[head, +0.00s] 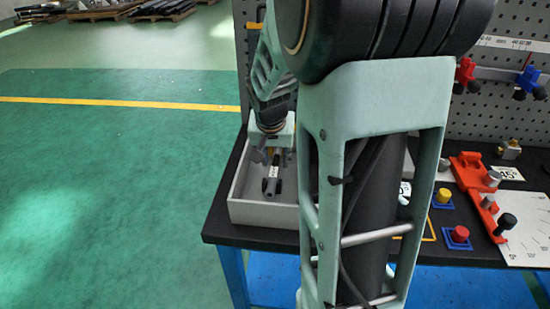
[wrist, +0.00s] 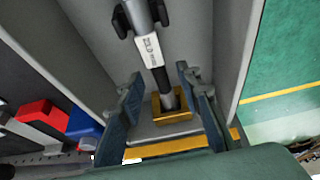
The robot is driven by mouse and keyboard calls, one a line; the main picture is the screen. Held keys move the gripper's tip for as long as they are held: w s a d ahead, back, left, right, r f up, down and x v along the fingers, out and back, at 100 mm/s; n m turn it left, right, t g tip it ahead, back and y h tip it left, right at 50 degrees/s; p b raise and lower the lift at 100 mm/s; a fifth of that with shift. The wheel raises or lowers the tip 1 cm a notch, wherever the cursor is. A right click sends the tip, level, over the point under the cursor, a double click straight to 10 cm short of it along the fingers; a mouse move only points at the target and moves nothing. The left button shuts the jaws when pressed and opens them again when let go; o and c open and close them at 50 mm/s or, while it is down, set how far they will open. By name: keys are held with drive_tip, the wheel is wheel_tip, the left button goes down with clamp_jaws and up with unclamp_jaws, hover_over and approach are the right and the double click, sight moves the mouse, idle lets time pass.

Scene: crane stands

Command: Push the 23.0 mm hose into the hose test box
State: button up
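A grey and black hose (head: 272,183) with a white label lies in an open grey box (head: 262,214) at the table's left end. In the wrist view the hose (wrist: 143,38) runs down between the fingers, its lower end at a square brass-coloured piece (wrist: 172,118). The label is too small to read surely. My gripper (wrist: 160,76) is open, one finger on each side of the hose's lower part, with gaps visible. In the head view my gripper (head: 266,152) is over the box, partly hidden by my wrist. I cannot tell whether this grey box is the hose test box.
The box walls (wrist: 88,45) rise close on both sides of my fingers. Red and blue clamps (head: 466,74) hang on the pegboard (head: 510,113). An orange fixture (head: 470,180) and push buttons (head: 459,234) stand on the right of the table. My arm hides the middle.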

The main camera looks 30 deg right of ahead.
sight(274, 170)
drive_tip(key=v, duration=0.7)
drive_tip(key=shift+s+a+r, duration=0.1)
drive_tip(key=shift+s+r, duration=0.05)
drive_tip(key=shift+r, duration=0.1)
